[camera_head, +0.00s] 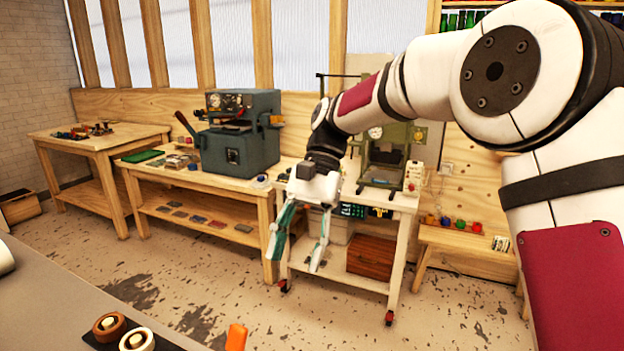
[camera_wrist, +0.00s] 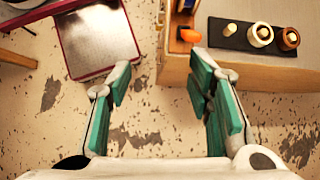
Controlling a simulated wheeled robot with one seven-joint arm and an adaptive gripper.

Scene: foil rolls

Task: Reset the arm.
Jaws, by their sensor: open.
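My gripper (camera_head: 297,240) hangs in mid-air at the end of my raised arm, pointing down. Its two teal-padded fingers are spread apart with nothing between them. In the wrist view the open fingers (camera_wrist: 165,85) frame bare speckled floor and the edge of a table. The gripper touches nothing that I can see.
A grey-topped table (camera_head: 40,310) at front left bears foil rolls (camera_head: 109,326) on a dark mat and an orange object (camera_head: 236,338). A white wheeled cart (camera_head: 398,200) stands behind my gripper. A workbench with a green-grey machine (camera_head: 240,140) is left. Floor between is clear.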

